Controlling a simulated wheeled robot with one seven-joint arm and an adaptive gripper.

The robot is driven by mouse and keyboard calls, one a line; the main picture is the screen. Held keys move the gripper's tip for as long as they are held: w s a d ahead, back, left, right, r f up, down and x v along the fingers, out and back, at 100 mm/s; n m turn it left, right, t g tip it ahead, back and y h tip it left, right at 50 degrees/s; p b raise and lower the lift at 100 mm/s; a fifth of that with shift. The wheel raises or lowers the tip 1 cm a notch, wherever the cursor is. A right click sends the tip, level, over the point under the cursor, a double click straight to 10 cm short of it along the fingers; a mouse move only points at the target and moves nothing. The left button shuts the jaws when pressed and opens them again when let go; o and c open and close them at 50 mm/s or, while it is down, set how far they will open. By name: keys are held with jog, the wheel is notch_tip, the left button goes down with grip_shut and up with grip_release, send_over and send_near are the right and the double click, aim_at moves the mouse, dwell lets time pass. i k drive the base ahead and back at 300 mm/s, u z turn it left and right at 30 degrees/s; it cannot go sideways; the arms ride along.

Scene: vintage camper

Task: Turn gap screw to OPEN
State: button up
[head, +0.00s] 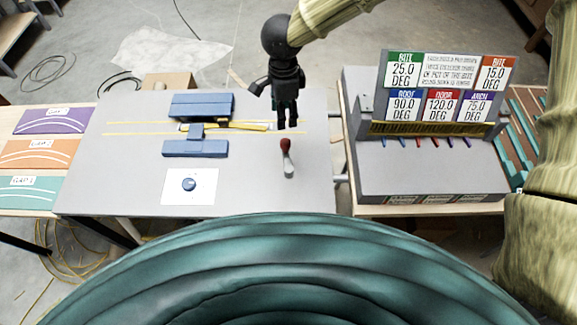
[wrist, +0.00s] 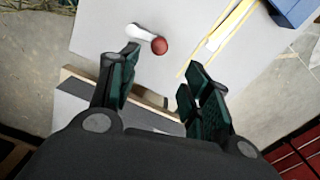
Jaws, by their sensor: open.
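My gripper (head: 288,122) hangs above the grey table (head: 110,180), open and empty, just behind a short lever with a red ball end (head: 285,146). In the wrist view my gripper's fingers (wrist: 160,75) are spread apart, with the lever's red ball (wrist: 160,46) beyond them and apart from them. A small round blue knob (head: 189,184) sits on a white square plate left of the lever, clear of my gripper. No OPEN marking is readable, and I cannot tell which of these is the gap screw.
A blue two-part fixture (head: 195,148) with yellow strips stands behind the knob. Right of the table is a grey bench with an angle sign board (head: 444,88) and several coloured pegs. Coloured cards (head: 36,154) lie at the left. The table around the knob plate is clear.

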aim_at(189, 184)
jog(key=k, duration=1)
